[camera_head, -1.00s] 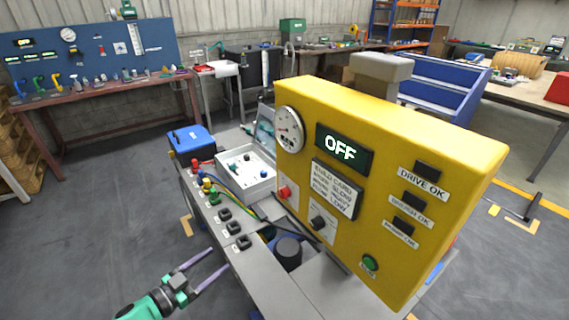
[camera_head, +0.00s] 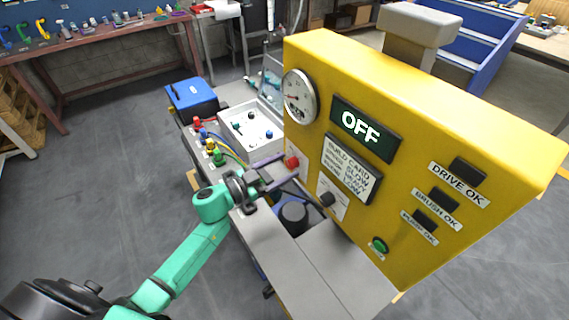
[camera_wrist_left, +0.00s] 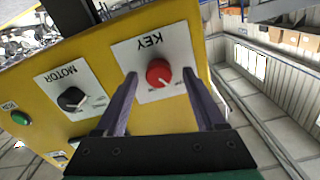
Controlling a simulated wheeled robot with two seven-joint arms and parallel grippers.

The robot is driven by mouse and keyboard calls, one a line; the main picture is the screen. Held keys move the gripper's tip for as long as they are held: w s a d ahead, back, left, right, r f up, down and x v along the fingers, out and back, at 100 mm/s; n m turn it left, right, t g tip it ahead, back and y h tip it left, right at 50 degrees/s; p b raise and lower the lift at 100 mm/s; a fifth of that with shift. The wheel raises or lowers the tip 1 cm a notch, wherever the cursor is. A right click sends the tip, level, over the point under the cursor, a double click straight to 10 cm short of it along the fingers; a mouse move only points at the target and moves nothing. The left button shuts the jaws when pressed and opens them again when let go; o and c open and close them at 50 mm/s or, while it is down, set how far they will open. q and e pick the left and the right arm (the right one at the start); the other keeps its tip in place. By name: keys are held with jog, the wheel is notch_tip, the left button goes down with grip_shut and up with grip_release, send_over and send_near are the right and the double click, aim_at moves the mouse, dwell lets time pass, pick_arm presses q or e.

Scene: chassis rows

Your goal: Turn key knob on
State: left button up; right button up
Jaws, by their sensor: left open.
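The yellow control panel (camera_head: 400,110) stands upright on the bench, and its display (camera_head: 363,128) reads OFF. The key knob (camera_head: 292,162) is the red one low on the panel's left side. In the left wrist view the red knob (camera_wrist_left: 159,73) sits on a white plate marked KEY. My left gripper (camera_head: 277,170) is open in front of it. In the wrist view its purple fingers (camera_wrist_left: 160,85) stand on either side of the knob, with visible gaps; I cannot tell how far their tips are from the panel. My right gripper is not in view.
The black MOTOR knob (camera_head: 327,199) is beside the key knob and also shows in the wrist view (camera_wrist_left: 71,99). A green button (camera_head: 379,245) is lower on the panel. Coloured terminals with wires (camera_head: 213,148) and a white box (camera_head: 250,128) stand close by on the bench.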

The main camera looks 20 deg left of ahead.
pick_arm(q)
jog(key=shift+w+d+r, duration=0.1)
jog(key=shift+w+d, duration=0.05)
jog(key=shift+d, duration=0.1)
grip_shut()
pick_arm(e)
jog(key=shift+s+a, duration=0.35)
